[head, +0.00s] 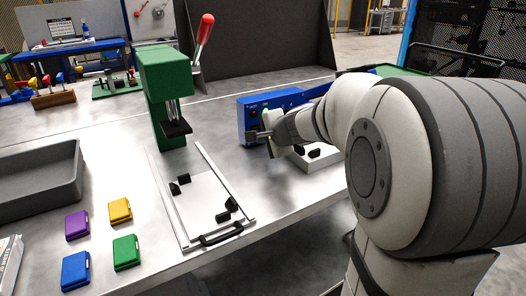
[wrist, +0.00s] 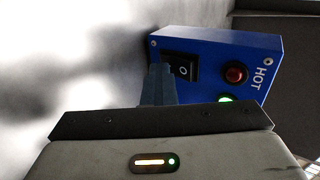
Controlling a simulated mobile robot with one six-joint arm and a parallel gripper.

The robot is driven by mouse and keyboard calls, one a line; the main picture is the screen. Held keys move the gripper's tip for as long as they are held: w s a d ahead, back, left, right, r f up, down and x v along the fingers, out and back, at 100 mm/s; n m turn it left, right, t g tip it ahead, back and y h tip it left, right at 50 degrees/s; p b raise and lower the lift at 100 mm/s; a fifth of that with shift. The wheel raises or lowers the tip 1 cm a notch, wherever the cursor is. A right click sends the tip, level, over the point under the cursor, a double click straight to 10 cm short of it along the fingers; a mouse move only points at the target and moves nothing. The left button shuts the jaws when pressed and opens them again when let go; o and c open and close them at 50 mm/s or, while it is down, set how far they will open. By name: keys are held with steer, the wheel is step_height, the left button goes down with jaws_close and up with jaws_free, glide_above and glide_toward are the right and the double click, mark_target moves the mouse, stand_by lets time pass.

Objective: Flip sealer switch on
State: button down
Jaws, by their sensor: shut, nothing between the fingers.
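The sealer is a blue control box (head: 255,118) right of the green press in the head view. In the wrist view the box (wrist: 210,50) carries a black rocker switch (wrist: 183,67) with a white "O" mark on its visible end. My gripper (head: 258,134) is in front of the box face in the head view. In the wrist view my shut, empty fingers (wrist: 160,70) point at the switch and cover its left end. I cannot tell whether the fingertips touch it. A dark red lamp (wrist: 236,73) and a bright green light (wrist: 225,98) sit beside the switch.
A green press (head: 165,90) with a red-knobbed lever (head: 203,35) stands left of the box. A sliding plate with black blocks (head: 205,190) lies in front. Coloured cases, including a yellow one (head: 120,210), and a grey tray (head: 40,180) lie further left.

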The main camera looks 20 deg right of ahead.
steer(key=shift+a+r+t+b, duration=0.1)
steer(key=shift+a+t+b, duration=0.25)
steer(key=shift+b, duration=0.6)
